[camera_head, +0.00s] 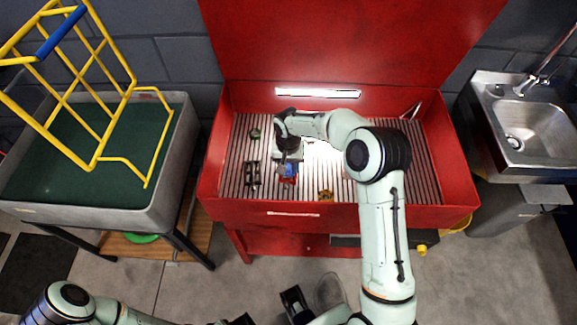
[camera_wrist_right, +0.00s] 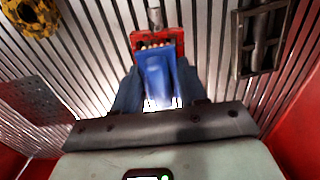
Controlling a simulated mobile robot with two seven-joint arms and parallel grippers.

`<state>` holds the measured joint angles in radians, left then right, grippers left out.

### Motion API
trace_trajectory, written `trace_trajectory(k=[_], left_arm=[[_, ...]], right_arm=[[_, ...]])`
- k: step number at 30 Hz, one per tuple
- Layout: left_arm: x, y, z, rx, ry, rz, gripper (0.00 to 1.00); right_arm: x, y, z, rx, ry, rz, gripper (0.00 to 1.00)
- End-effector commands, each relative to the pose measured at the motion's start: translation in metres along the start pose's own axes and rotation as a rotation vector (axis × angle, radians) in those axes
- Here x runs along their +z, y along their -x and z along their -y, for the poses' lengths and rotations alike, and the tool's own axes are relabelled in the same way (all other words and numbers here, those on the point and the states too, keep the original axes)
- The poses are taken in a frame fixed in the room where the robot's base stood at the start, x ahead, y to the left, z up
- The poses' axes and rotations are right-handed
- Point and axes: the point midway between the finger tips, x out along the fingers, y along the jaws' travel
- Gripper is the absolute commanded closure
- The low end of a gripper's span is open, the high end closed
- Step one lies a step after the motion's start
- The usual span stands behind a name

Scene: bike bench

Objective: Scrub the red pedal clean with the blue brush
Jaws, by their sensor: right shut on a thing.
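The red pedal (camera_head: 288,181) lies on the slatted floor of the red wash bench, left of its middle. In the right wrist view the red pedal (camera_wrist_right: 138,38) has its metal axle pointing away from me. My right gripper (camera_head: 287,165) is shut on the blue brush (camera_wrist_right: 160,78), whose head is over the pedal and hides much of it. Small pale and brownish spots show at the brush's far edge; I cannot tell bristles from dirt. Contact looks likely but is not clear. My left gripper (camera_head: 295,304) is low in the head view, away from the bench; its jaws are unclear.
A dark pedal (camera_head: 252,174) lies left of the red one. A yellow-brown ring-like part (camera_head: 326,195) lies to the right, near the front wall. A small green item (camera_head: 255,134) is at the back left. The red bench walls (camera_head: 213,165) enclose the slats.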

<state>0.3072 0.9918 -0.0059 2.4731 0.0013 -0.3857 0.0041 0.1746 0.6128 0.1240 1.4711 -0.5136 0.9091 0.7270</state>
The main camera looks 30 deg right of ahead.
Motion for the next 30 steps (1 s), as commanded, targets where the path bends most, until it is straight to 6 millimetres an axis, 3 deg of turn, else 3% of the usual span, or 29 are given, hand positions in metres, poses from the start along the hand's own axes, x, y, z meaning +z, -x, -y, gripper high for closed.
trace_trajectory(k=[6, 20, 30], left_arm=[[0.0, 0.007, -0.003, 0.001, -0.001, -0.002, 1.0], [0.0, 0.006, -0.002, 0.001, -0.001, -0.002, 1.0], [0.0, -0.006, 0.002, -0.001, 0.001, 0.002, 1.0]], right_arm=[[-0.011, 0.001, 0.0, 0.001, 0.0, 0.0, 0.88], [-0.012, 0.0, 0.0, 0.001, 0.0, 0.0, 0.88], [0.006, -0.002, 0.0, 0.001, 0.002, 0.001, 0.88]])
